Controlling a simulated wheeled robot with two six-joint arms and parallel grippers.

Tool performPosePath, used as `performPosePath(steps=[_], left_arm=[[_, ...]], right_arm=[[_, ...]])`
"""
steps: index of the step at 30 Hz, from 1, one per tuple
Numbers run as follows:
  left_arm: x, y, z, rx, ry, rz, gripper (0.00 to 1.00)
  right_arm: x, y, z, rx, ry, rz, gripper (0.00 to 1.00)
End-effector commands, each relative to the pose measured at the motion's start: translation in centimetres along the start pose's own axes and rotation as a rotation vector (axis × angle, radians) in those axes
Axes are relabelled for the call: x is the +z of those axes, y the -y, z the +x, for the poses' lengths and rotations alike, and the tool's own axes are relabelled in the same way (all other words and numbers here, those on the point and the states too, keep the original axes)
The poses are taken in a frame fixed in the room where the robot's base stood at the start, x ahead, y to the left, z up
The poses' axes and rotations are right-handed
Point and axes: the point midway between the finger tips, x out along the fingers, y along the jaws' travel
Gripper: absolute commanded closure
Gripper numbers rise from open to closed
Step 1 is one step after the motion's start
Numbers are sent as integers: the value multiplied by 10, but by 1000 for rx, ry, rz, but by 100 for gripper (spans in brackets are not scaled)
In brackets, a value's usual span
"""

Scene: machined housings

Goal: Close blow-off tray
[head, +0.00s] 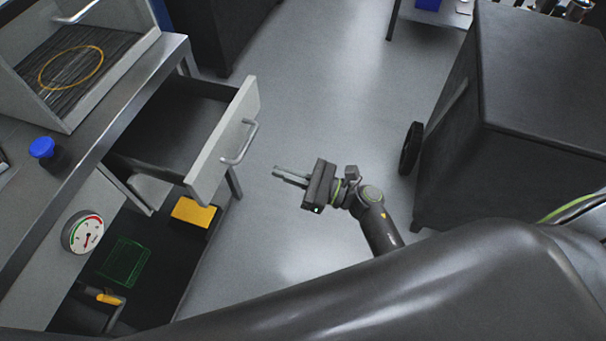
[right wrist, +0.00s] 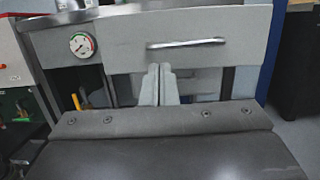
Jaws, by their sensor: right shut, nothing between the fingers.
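A drawer-like tray (head: 222,150) with a pale grey front and a dark inside stands pulled out from under the steel bench. Its bar handle (head: 239,143) faces my right gripper (head: 278,173). In the right wrist view the tray front (right wrist: 130,42) spans the top, with the handle (right wrist: 186,43) right of centre. My right gripper's fingers (right wrist: 160,85) are shut and empty there, showing below the handle. In the head view the gripper is apart from the tray, to the right of its front. My left gripper is not in view.
A white-walled box with a ribbed floor and a yellow ring (head: 71,67) stands on the bench (head: 120,105). A blue-capped item (head: 42,148) is beside it. A gauge (head: 82,232) and a yellow block (head: 193,212) are lower. A dark cabinet (head: 535,90) stands right; floor between is clear.

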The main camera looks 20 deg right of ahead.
Motion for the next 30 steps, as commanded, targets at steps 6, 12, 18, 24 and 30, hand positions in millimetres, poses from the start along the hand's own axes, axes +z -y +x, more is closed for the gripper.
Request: performPosePath(steps=[6,12,18,24,30], left_arm=[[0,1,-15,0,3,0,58],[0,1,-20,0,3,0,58],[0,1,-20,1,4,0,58],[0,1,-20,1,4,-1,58],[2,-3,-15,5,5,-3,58]], right_arm=[[3,0,45,-1,2,3,100],[1,0,65,-2,0,2,100],[0,0,69,-3,-1,2,100],[0,0,69,-3,-1,2,100],[-2,6,68,-2,0,-1,100]])
